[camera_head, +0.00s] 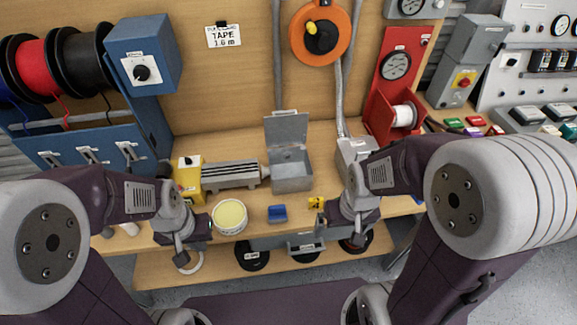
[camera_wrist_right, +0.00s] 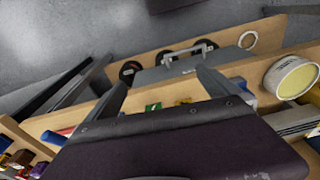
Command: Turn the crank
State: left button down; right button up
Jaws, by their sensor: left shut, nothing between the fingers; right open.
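The likely crank is a yellow knob (camera_head: 311,28) on the black hub of an orange reel (camera_head: 298,50), mounted on the wooden back wall in the head view. A "TAPE 1.0 m" card (camera_head: 223,36) hangs to its left. My left gripper (camera_head: 182,256) is shut and empty, low at the bench front beside a cream-topped tub (camera_head: 230,217). My right gripper (camera_head: 354,238) is low at the bench front, right of the middle; its fingers are partly hidden by the wrist. In the right wrist view its two fingers (camera_wrist_right: 160,85) are spread with nothing held. Both grippers are well below the reel.
An open grey metal box (camera_head: 292,178) stands on the bench below the reel. A yellow device (camera_head: 188,181), a blue block (camera_head: 277,213) and a red stand (camera_head: 388,112) with a white spool are nearby. Grey conduits (camera_head: 277,60) run beside the reel.

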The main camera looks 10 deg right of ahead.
jog(key=c, duration=0.9)
jog(key=t+p, duration=1.2)
jog(key=p, duration=0.9)
send_near(325, 42)
jog(key=w, duration=0.1)
jog(key=shift+y, duration=0.3)
jog(key=p+x, duration=0.1)
jog(key=x, duration=0.3)
jog(key=p+x, duration=0.2)
jog(key=x, duration=0.2)
jog(key=shift+d+f, duration=0.15)
jog(key=shift+d, duration=0.05)
jog(key=shift+w+f, duration=0.15)
jog(key=shift+w, duration=0.1)
